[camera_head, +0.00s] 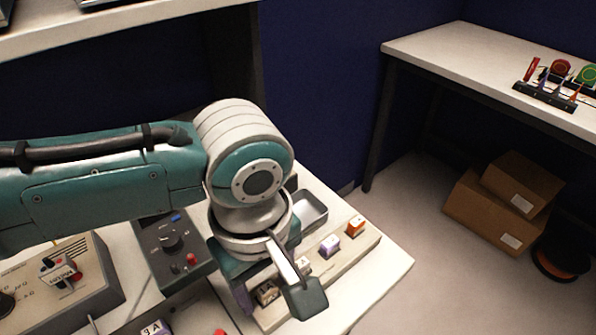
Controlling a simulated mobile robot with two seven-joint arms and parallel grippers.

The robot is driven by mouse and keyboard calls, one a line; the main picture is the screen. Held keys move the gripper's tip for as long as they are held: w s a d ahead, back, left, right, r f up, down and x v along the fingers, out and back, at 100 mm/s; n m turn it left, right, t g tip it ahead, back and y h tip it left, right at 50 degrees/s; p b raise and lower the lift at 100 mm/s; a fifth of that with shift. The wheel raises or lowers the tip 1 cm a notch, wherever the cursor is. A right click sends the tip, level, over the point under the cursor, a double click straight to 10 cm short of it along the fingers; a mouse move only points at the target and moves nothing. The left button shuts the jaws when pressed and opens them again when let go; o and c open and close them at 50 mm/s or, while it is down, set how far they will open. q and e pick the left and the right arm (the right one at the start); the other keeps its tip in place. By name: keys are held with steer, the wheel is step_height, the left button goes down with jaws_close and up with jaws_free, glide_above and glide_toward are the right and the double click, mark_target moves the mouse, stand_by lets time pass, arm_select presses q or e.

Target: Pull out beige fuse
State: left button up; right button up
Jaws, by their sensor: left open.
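A row of small block-shaped fuses sits on a pale strip (374,240) near the table's right edge. A pale beige fuse (304,265) stands in the row, partly hidden by my left gripper. A purple-and-white fuse (329,245) and an orange fuse (355,225) stand farther back beside it. A dark slot or block (266,292) is at the near end, between my fingers in the picture. My left gripper (274,300) is open and points down over the near end of the row. I cannot tell whether it touches anything. My right gripper is out of view.
A grey metal tray (311,212) lies behind the row.

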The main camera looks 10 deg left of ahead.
mark_target(266, 289)
arm_select(q)
steer(key=shift+p, duration=0.35)
stand_by(0.4)
jaws_close()
stand_by(0.5)
stand_by(1.0)
steer(key=shift+r+p, duration=3)
steer(key=shift+p, duration=0.6)
